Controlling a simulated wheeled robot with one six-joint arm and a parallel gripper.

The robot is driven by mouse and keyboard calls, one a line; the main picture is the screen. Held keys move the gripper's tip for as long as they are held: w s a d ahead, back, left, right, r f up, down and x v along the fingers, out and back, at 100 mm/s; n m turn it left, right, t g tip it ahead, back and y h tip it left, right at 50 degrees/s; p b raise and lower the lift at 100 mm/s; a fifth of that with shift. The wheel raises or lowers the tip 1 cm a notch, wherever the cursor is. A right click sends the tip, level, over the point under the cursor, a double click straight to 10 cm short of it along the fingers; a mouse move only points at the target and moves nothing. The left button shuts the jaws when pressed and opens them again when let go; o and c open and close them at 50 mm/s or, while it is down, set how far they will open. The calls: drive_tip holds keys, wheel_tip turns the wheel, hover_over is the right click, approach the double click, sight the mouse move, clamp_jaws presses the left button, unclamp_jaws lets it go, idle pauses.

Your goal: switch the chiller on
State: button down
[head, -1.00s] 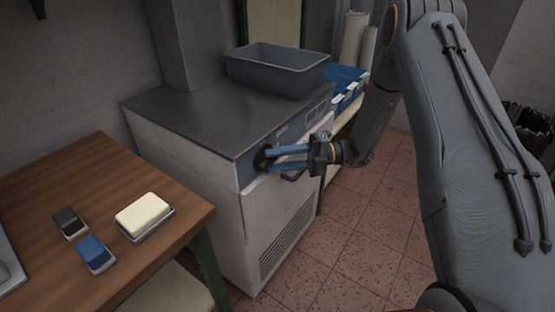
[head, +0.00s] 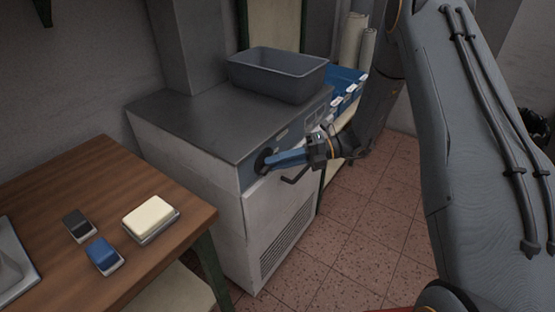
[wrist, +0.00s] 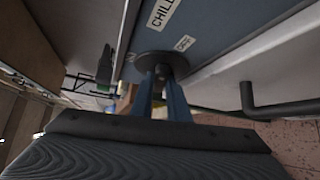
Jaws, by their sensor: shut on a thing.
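The chiller (head: 222,200) is a white cabinet with a dark grey top and a blue-grey control strip. A round dark knob (head: 262,161) sits at the strip's left end. My gripper (head: 274,160) has its blue fingers shut on this knob. The wrist view shows the knob's dark disc (wrist: 160,63) with the fingertips at its centre. A label starting "CHILL" (wrist: 163,12) and a small label (wrist: 185,43) that seems to read "OFF" are on the panel beside it. The knob's pointer is hidden by the fingers.
A bar handle (head: 296,176) sticks out just below my gripper. A grey bin (head: 278,76) stands on the chiller top. Blue bins (head: 345,82) are behind. A wooden table (head: 95,170) with a cream block and two small blocks is at left. Tiled floor is clear in front.

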drive_tip(key=n+t+h+b, duration=0.1)
drive_tip(key=n+t+h, duration=0.1)
drive_tip(key=n+t+h+b, duration=0.1)
drive_tip(key=n+t+h, duration=0.1)
drive_tip(key=h, duration=0.1)
drive_tip(key=s+n+t+h, duration=0.1)
drive_tip(key=n+t+h, duration=0.1)
drive_tip(key=h, duration=0.1)
drive_tip(key=shift+a+r+n+t+b, duration=0.3)
drive_tip(key=shift+a+r+t+b, duration=0.05)
drive_tip(key=shift+a+t+b, duration=0.05)
idle(0.3)
drive_tip(key=shift+r+h+b, duration=0.1)
drive_tip(key=shift+h+b, duration=0.2)
drive_tip(key=shift+b, duration=0.3)
drive_tip(key=c, duration=1.7)
unclamp_jaws()
drive_tip(key=shift+a, duration=0.1)
drive_tip(key=shift+r, duration=0.1)
